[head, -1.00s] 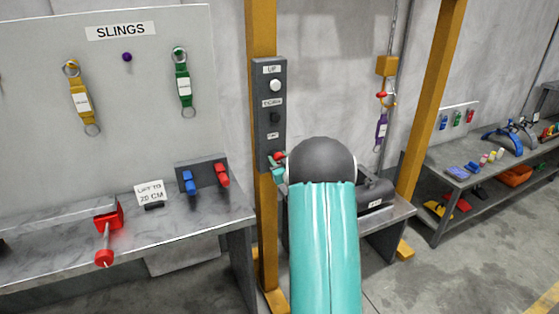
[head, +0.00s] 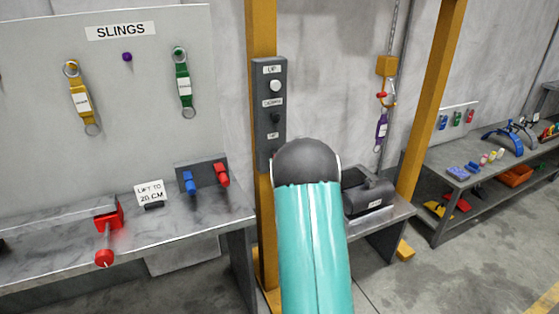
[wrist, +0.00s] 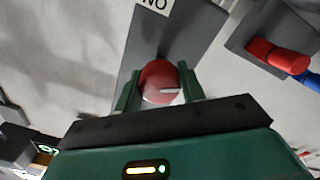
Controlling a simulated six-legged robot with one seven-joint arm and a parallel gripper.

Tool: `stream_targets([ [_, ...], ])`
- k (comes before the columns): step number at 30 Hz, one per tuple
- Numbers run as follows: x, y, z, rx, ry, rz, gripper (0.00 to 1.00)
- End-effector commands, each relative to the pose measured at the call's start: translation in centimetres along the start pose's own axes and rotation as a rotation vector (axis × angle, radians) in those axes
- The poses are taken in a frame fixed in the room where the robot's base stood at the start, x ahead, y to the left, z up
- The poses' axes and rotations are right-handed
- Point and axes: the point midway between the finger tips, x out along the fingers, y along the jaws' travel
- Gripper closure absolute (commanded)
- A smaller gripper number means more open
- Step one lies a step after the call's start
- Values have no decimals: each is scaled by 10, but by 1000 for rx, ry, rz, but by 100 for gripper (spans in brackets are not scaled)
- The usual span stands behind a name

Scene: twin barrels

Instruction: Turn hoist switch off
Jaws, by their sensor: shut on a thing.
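The hoist switch is a round red knob (wrist: 158,82) with a white pointer line, low on a grey control panel (wrist: 175,38). In the wrist view its pointer lies roughly crosswise and points to the right. An upside-down label (wrist: 156,5), which seems to read ON, is at the top edge. My gripper (wrist: 159,72) has its two green fingers on either side of the knob and is shut on it. In the head view the panel (head: 270,105) is on a yellow post, with a white button (head: 275,86) and a dark button (head: 275,118). My arm hides the knob there.
A bench (head: 180,225) with a red clamp-like tool (head: 108,215) and blue and red handles (head: 205,178) stands left of the post. A dark machine (head: 368,192) sits on a low bench to the right. A purple sling (head: 381,130) hangs from the hoist hook behind.

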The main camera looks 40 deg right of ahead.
Motion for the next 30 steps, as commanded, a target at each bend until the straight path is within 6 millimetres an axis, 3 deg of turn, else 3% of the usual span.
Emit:
stream_targets([
  [30,-1,0,1,-931,27,4,83],
])
